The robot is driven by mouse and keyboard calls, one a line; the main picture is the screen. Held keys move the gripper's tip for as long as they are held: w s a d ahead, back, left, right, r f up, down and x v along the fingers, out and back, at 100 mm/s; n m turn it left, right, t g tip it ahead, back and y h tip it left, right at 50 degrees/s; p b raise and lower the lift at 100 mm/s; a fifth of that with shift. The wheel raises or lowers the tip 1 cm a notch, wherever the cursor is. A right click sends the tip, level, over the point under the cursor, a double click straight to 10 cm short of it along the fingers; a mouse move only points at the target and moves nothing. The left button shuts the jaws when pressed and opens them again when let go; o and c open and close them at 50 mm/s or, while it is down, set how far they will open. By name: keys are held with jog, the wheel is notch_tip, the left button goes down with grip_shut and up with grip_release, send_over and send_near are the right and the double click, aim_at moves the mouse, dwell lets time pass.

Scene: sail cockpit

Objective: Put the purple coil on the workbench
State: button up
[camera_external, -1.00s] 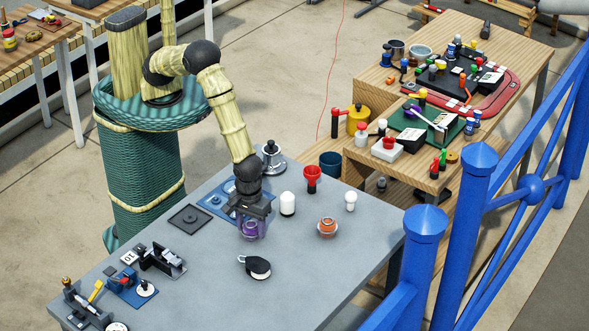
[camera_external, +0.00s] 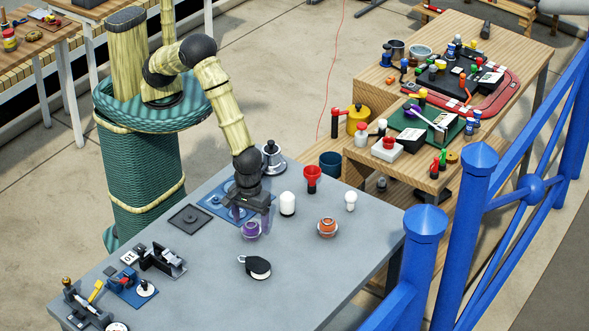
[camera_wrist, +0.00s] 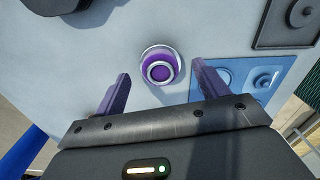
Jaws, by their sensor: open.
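The purple coil (camera_external: 251,230), with pale rims, sits on the grey workbench (camera_external: 205,270) just in front of my gripper. In the wrist view the coil (camera_wrist: 160,66) lies beyond and between the fingertips, and neither finger touches it. My gripper (camera_external: 252,218) is open and empty, with its two purple-grey fingers apart; they also show in the wrist view (camera_wrist: 162,72). In the external view my gripper is just behind the coil, and its exact height above the bench is hard to tell.
An orange coil (camera_external: 327,228), a white rounded piece (camera_external: 287,204), a red funnel-like piece (camera_external: 312,178) and a black-and-white block (camera_external: 257,267) stand nearby. A blue plate (camera_external: 214,204) and a dark square plate (camera_external: 189,218) lie to the left. The front centre of the bench is clear.

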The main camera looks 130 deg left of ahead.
aim_at(251, 224)
notch_tip(251, 224, up, 10)
jog(key=b, duration=0.1)
jog(key=shift+f+b, duration=0.15)
jog(key=shift+b, duration=0.15)
dwell(0.3)
jog(key=s+a+r+m+t, duration=0.1)
jog(key=s+a+r+m, duration=0.2)
jog(key=s+a+m, duration=0.5)
jog(key=s+a+r+m+t, duration=0.1)
jog(key=s+a+r+m, duration=0.3)
jog(key=s+a+m, duration=0.3)
jog(key=s+m, duration=0.4)
jog(key=s, duration=0.1)
jog(key=shift+s+a+m+t, duration=0.2)
jog(key=shift+a+m+t, duration=0.1)
jog(key=shift+a+m, duration=0.1)
